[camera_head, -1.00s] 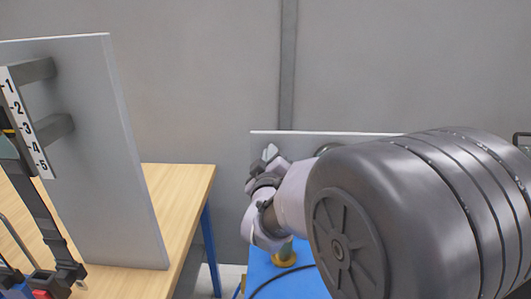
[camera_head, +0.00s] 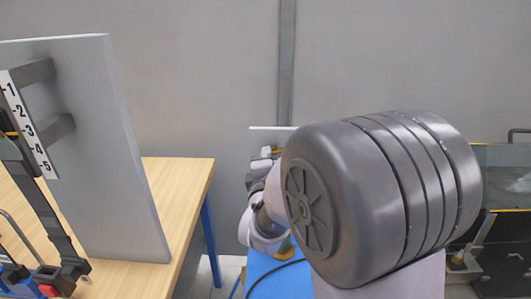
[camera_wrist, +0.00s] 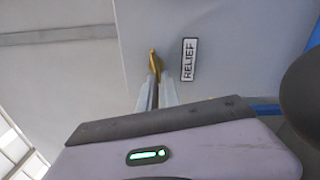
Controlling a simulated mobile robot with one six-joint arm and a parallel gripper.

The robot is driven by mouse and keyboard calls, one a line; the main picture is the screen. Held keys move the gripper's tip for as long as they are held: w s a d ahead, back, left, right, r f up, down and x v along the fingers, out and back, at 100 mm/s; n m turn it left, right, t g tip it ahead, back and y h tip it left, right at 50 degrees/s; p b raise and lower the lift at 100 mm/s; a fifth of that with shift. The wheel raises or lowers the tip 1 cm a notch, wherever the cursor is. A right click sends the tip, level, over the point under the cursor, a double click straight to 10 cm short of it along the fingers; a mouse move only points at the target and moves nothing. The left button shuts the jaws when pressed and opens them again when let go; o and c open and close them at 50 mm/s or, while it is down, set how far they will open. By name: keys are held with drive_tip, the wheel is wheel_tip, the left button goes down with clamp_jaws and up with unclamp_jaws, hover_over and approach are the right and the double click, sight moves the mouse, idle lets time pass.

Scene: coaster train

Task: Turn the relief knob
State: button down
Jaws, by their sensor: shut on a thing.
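In the wrist view, the brass-coloured relief knob (camera_wrist: 153,61) stands at the tips of my gripper (camera_wrist: 155,78). The two narrow fingers are shut on it. A white label reading RELIEF (camera_wrist: 188,60) is on the grey panel (camera_wrist: 240,40) just right of the knob. In the head view the panel's top edge (camera_head: 268,128) shows behind my arm. My arm hides most of the panel there, and the grip on the knob cannot be made out clearly.
A wooden table (camera_head: 180,190) with an upright grey board (camera_head: 115,190) and a numbered scale (camera_head: 28,125) stands at the left. A dark cable (camera_head: 275,270) lies on the blue surface (camera_head: 290,283) below the panel. Glass-like equipment (camera_head: 500,220) stands at the right.

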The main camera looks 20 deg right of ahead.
drive_tip(key=n, duration=0.3)
drive_tip(key=n+p, duration=0.1)
drive_tip(key=shift+s+d+f+n, duration=0.1)
drive_tip(key=shift+d+f+n, duration=0.2)
drive_tip(key=shift+f, duration=0.05)
drive_tip(key=shift+r, duration=0.15)
idle(0.3)
drive_tip(key=c, duration=1.8)
unclamp_jaws()
drive_tip(key=o, duration=0.4)
drive_tip(key=shift+d, duration=0.3)
drive_tip(key=shift+c, duration=0.2)
drive_tip(key=shift+a, duration=0.2)
